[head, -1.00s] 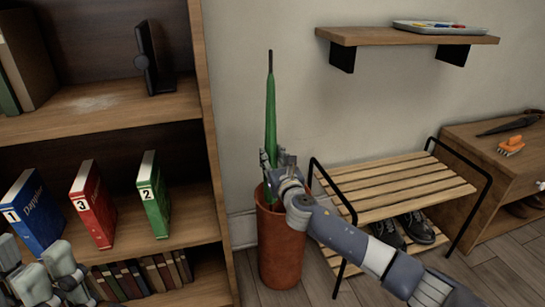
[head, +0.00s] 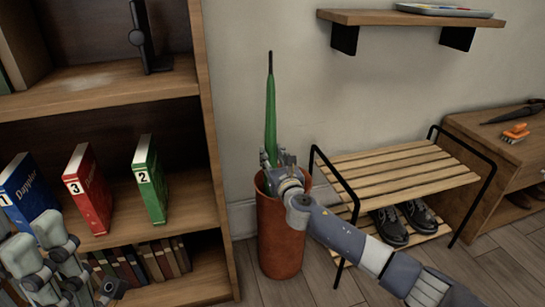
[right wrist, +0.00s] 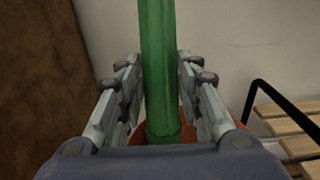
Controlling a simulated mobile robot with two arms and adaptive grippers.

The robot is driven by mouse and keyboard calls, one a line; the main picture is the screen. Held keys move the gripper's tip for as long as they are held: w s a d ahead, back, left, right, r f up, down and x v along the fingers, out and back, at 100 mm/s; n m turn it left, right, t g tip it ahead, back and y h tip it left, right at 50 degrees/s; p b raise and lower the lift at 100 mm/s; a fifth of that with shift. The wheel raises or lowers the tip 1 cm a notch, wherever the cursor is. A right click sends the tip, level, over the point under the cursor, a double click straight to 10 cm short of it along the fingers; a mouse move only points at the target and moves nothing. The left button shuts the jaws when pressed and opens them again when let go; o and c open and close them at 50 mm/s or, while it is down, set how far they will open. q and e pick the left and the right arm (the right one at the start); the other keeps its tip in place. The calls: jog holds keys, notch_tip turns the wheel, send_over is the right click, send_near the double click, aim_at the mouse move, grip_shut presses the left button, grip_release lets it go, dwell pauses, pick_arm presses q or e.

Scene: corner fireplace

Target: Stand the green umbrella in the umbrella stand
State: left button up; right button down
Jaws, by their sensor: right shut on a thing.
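The green umbrella (head: 270,115) is upright, with its dark tip pointing up and its lower part inside the umbrella stand (head: 281,240), a tall reddish-brown cylinder on the floor. My right gripper (head: 272,162) is shut on the umbrella just above the stand's rim. In the right wrist view the umbrella (right wrist: 160,75) runs between the two fingers, and a piece of the stand's orange rim shows behind. The umbrella's lower end is hidden inside the stand. My left gripper (head: 55,275) is at the lower left, in front of the bookshelf; its fingertips are unclear.
A bookshelf (head: 205,130) with numbered books stands left of the stand. A slatted shoe rack (head: 400,180) with dark shoes is close on the right. A wall shelf (head: 380,18) with a tray (head: 445,10) hangs above. A wooden cabinet (head: 500,150) is at far right.

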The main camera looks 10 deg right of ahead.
jog(key=shift+r, duration=0.15)
jog(key=c, duration=1.1)
grip_release()
jog(key=shift+o, duration=0.2)
jog(key=shift+f, duration=0.2)
jog(key=s, duration=1.2)
jog(key=shift+d, duration=0.25)
jog(key=shift+r, duration=0.1)
